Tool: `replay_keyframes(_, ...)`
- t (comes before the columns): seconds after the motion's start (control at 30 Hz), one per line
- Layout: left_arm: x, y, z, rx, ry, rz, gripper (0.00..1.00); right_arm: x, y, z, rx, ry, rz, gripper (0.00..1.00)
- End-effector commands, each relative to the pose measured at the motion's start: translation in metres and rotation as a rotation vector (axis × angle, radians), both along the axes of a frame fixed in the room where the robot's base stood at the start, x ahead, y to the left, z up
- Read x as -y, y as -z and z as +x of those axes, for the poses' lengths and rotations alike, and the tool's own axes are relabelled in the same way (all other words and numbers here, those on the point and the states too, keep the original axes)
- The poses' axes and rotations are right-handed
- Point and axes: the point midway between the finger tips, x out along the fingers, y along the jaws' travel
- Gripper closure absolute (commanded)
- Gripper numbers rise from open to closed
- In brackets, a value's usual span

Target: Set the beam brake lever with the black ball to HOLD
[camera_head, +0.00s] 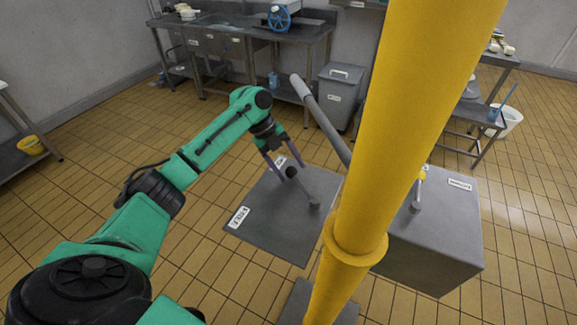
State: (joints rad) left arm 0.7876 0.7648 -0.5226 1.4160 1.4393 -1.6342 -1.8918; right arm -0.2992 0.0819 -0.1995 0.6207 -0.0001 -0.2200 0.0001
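The beam brake lever (303,190) stands on a grey plate (262,240). It rises from a small pivot at the plate's right side and leans up and left to its black ball (291,172). My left gripper (287,167) is above the plate with its two fingers spread; the ball shows between and just below the fingertips, and I cannot tell whether they touch it. A white label (238,217) is at the plate's near left, its text too small to read surely. Another label (280,161) at the far side is partly hidden by the gripper. My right gripper is out of view.
A thick yellow post (400,110) rises close to the plate's right. Behind it a grey box (440,240) bears a second lever with a yellow ball (421,174). A grey beam (322,120) slants behind my gripper.

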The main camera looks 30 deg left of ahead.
Motion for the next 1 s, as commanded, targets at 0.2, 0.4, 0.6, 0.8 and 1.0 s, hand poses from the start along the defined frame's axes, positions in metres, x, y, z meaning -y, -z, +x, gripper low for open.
replay_keyframes(0.2,-0.005,-0.007,0.000,0.002,-0.003,0.001,0.31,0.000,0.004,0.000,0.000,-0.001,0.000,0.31)
replay_keyframes(0.4,-0.026,-0.041,-0.001,0.005,-0.003,0.001,0.31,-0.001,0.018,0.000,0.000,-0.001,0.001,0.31)
replay_keyframes(0.6,-0.055,-0.093,-0.005,0.004,-0.003,0.000,0.31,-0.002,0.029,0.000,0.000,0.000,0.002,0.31)
replay_keyframes(0.8,-0.071,-0.123,-0.008,0.002,0.000,0.000,0.31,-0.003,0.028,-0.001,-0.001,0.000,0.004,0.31)
replay_keyframes(1.0,-0.073,-0.125,-0.009,-0.001,0.001,0.000,0.31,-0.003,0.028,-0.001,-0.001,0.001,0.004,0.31)
